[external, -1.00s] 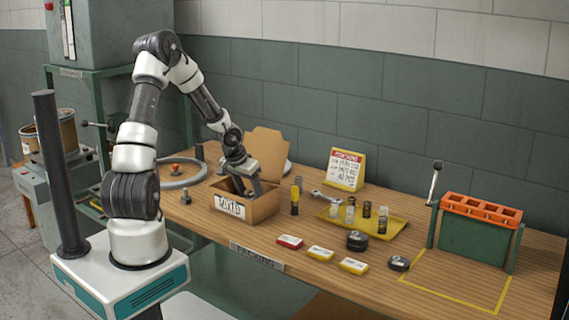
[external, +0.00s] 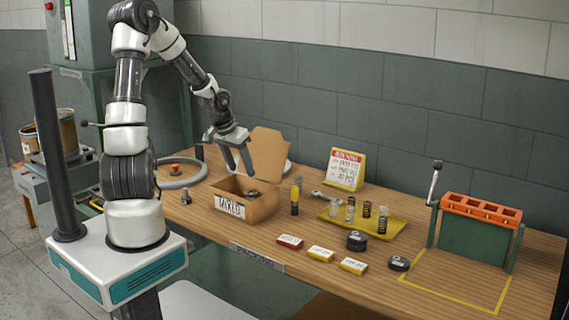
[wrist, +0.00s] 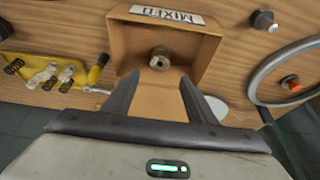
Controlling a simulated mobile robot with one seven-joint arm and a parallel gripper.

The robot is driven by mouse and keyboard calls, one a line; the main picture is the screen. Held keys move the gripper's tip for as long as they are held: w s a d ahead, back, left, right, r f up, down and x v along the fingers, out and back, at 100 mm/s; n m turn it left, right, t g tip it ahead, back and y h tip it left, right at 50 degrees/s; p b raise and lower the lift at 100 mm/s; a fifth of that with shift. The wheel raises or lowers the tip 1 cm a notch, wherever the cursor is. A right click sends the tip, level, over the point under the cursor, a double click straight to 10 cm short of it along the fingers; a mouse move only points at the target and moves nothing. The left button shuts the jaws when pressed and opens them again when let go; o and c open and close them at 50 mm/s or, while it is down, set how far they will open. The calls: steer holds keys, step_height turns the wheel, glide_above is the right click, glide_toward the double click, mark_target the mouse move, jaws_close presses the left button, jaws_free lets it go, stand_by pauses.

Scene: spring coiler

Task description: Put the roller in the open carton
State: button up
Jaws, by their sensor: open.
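The open carton (external: 262,210), brown cardboard with a "MIXED" label and a raised flap, stands on the bench left of centre; it also shows in the wrist view (wrist: 206,50). A small grey-brown round piece, apparently the roller (wrist: 159,59), lies on the carton's floor; its top shows over the front wall in the external view (external: 252,192). My gripper (external: 240,173) is open and empty above the carton. In the wrist view its two fingers (wrist: 160,80) are spread, with the roller seen beyond their tips, not between them.
A yellow and black cylinder (external: 295,198) stands just right of the carton. A grey ring (external: 182,180) and a small upright part (external: 186,197) are to the left. A yellow-outlined area (external: 455,290) is clear.

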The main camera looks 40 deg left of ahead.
steer(key=s+d+r, duration=0.4)
steer(key=s+r, duration=0.5)
steer(key=s, duration=0.1)
steer(key=s+d+r+t, duration=0.1)
steer(key=s+d+r, duration=0.4)
steer(key=s+r, duration=0.5)
steer(key=shift+s, duration=0.7)
